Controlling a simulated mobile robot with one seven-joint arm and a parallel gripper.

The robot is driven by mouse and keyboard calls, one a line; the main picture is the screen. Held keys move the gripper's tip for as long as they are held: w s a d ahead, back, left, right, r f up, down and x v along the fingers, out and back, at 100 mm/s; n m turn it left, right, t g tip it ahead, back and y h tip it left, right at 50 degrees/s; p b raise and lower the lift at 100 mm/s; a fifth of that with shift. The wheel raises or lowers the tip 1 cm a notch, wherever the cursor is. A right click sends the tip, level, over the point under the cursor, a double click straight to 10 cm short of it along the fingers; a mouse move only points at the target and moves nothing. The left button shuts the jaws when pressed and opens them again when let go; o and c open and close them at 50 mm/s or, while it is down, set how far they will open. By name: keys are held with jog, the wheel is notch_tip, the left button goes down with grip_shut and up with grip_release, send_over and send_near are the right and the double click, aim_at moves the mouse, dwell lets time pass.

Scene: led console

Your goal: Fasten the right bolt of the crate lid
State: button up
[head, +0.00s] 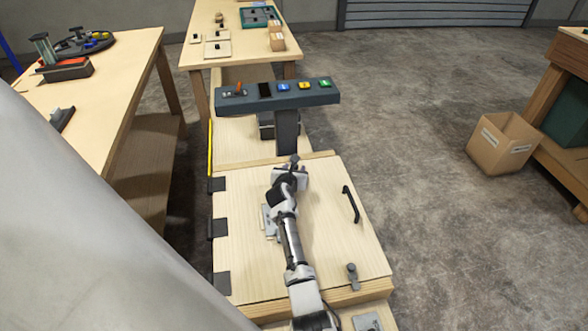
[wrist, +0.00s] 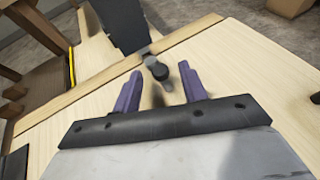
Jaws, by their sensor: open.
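The pale wooden crate lid (head: 250,265) lies flat and shut-looking, with black hinges along its left side and a black handle (head: 351,204) on its right. One bolt (head: 294,159) with a dark round knob sits at the lid's far edge. It also shows in the wrist view (wrist: 158,70), just beyond and between my fingertips. Another bolt (head: 352,275) with a grey knob stands near the lid's near right corner. I cannot tell which is called the right one. My gripper (head: 292,171) is open, its purple fingers (wrist: 160,76) low over the lid, apparently empty.
A dark console (head: 278,96) with coloured buttons stands on a post just beyond the far bolt. A workbench (head: 100,95) is at left, another table (head: 240,47) at the back.

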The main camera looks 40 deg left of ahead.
jog(key=shift+w+a+f, duration=0.1)
jog(key=shift+w+a, duration=0.05)
jog(key=shift+w, duration=0.15)
grip_shut()
